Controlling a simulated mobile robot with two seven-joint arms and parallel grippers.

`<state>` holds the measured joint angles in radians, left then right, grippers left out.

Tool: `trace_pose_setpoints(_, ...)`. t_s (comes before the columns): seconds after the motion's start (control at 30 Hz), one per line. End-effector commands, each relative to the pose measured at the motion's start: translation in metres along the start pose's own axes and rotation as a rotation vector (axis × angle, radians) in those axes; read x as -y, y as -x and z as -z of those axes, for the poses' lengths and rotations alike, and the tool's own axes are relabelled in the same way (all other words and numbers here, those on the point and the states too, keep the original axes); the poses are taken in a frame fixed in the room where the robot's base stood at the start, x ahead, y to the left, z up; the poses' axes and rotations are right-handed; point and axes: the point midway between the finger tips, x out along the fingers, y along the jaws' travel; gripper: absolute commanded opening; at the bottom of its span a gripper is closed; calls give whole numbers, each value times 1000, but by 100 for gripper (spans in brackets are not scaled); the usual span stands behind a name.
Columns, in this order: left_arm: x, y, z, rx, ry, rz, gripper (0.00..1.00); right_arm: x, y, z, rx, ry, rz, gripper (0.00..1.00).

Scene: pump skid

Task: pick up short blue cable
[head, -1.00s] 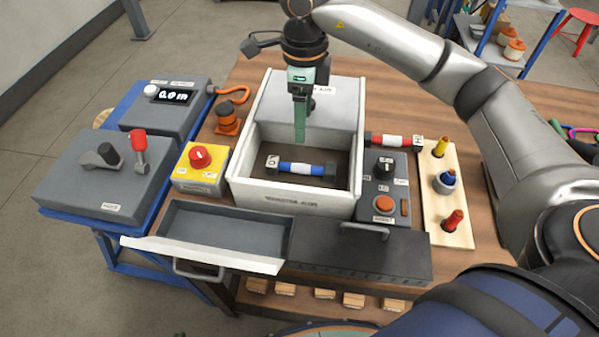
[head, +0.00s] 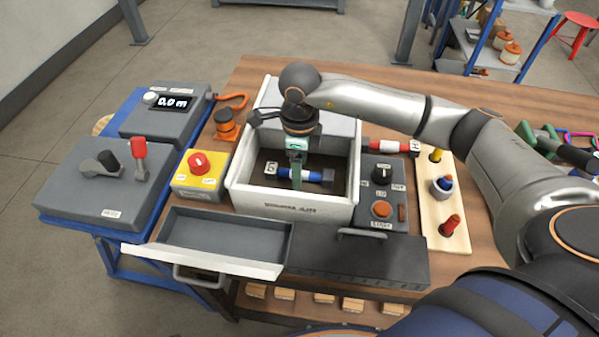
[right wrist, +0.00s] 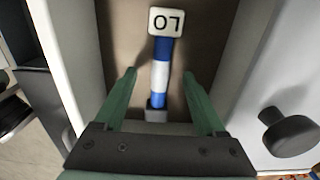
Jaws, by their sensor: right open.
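My left gripper is not in view.
A red-and-white cable (head: 391,146) lies right of the bin, behind a grey switch box (head: 382,195). A yellow box with a red knob (head: 200,165) stands left. An open drawer (head: 225,238) is in front. The bin walls stand close around my gripper.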

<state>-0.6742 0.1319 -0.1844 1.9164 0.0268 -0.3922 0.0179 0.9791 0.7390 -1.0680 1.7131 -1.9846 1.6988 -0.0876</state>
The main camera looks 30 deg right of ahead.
Motion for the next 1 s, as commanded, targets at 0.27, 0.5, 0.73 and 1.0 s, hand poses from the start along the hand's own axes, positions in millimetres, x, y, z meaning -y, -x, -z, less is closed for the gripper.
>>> trace_pose_setpoints(0.27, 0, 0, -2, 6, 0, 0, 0, 0, 0, 0, 0, 0, 0, 58)
trace_pose_setpoints(0.5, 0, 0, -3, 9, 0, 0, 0, 0, 0, 0, -1, 0, 0, 31)
trace_pose_setpoints(0.73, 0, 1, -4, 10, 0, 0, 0, 0, 0, 0, -1, 0, 0, 5)
trace_pose_setpoints(1.0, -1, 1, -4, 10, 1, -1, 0, 0, 1, 0, 0, 0, 0, 0)
